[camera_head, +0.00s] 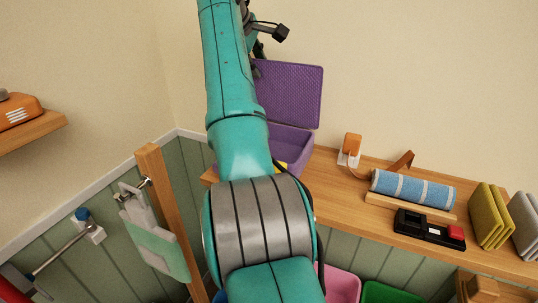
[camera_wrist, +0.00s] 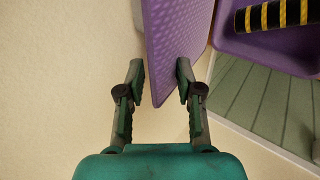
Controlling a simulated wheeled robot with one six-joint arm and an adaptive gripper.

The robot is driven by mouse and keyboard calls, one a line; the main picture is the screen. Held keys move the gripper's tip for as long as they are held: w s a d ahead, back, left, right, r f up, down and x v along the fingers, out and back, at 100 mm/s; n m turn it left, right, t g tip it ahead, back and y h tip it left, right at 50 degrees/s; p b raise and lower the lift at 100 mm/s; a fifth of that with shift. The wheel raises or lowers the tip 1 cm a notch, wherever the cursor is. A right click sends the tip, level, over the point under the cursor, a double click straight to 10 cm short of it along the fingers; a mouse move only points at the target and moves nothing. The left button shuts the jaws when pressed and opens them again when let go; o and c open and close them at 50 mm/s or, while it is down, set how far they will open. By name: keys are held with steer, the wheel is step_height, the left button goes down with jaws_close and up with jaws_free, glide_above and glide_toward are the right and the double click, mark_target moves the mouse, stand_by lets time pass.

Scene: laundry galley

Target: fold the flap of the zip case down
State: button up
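The purple zip case (camera_head: 290,138) stands at the left end of the wooden shelf, partly hidden behind my arm. Its flap (camera_head: 292,95) stands upright, open against the wall side. In the wrist view the flap (camera_wrist: 176,35) reaches down between my gripper's fingers, and the case body (camera_wrist: 285,55) is at the upper right. My gripper (camera_wrist: 160,78) is open, with one finger on each side of the flap's edge. I cannot tell whether either finger touches it. In the head view my arm hides most of the gripper.
A yellow-and-black striped object (camera_wrist: 270,15) lies in the case. Along the shelf (camera_head: 350,200) are an orange plug (camera_head: 352,143), a blue roll (camera_head: 412,189), a black tray (camera_head: 430,229) and yellow folded pieces (camera_head: 490,215). A wooden post (camera_head: 170,215) stands left.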

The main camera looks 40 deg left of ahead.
steer(key=shift+r, duration=0.1)
steer(key=shift+c, duration=0.2)
steer(key=shift+s+d, duration=0.2)
steer(key=shift+s, duration=0.5)
steer(key=shift+s+d, duration=0.15)
steer(key=shift+s, duration=0.55)
steer(key=shift+c, duration=0.8)
steer(key=shift+s, duration=0.1)
steer(key=shift+s+d+f, duration=0.2)
steer(key=shift+s+f, duration=0.1)
steer(key=shift+s, duration=0.4)
steer(key=shift+s+d+f, duration=0.15)
steer(key=shift+s+f, duration=0.15)
steer(key=shift+s, duration=0.35)
steer(key=shift+c, duration=0.6)
steer(key=shift+s, duration=0.1)
steer(key=shift+s+d+f, duration=0.15)
steer(key=shift+s+f, duration=0.2)
steer(key=shift+s, duration=0.25)
steer(key=shift+s+d+f, duration=0.15)
steer(key=shift+s+f, duration=0.15)
steer(key=shift+s, duration=0.3)
steer(key=shift+c, duration=0.3)
